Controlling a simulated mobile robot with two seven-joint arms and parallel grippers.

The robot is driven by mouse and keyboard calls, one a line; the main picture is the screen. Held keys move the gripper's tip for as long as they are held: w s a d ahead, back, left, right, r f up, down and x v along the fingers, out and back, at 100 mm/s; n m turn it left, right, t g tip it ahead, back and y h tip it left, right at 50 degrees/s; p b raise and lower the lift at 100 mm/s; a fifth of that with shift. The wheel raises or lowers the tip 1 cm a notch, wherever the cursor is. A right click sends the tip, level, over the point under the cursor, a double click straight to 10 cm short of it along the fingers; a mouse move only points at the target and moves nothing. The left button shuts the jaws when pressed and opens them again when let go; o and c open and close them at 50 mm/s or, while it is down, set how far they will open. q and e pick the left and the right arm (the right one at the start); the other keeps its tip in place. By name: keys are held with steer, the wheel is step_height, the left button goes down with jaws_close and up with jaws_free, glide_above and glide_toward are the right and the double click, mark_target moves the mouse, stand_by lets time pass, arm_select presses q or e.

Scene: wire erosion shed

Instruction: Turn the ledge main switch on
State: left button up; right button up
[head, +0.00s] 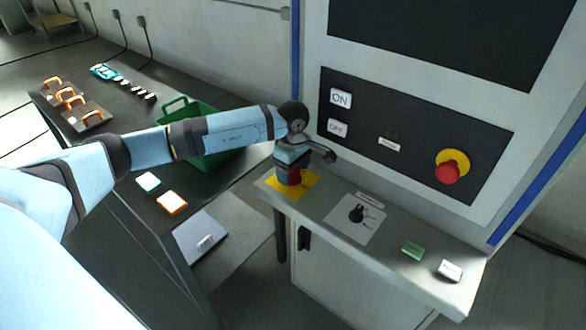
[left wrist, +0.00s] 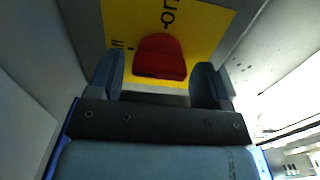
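The ledge main switch is a red knob (head: 294,178) on a yellow plate (head: 308,184) at the left end of the grey ledge. My left gripper (head: 291,167) is right above the knob and hides much of it in the head view. In the left wrist view the red knob (left wrist: 160,58) shows between the two fingers of the left gripper (left wrist: 160,82), with a gap on either side. The fingers are open. The yellow plate (left wrist: 205,25) carries the word "on" and a partly hidden "ff". My right gripper is not in view.
A rotary switch (head: 356,213), a green block (head: 413,251) and a white block (head: 449,270) sit farther right on the ledge. A panel with ON and OFF buttons and a red emergency stop (head: 447,173) rises behind. A green crate (head: 205,120) stands on the dark table.

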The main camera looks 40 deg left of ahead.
arm_select(q)
steer(key=c, duration=0.7)
steer(key=shift+o, duration=0.2)
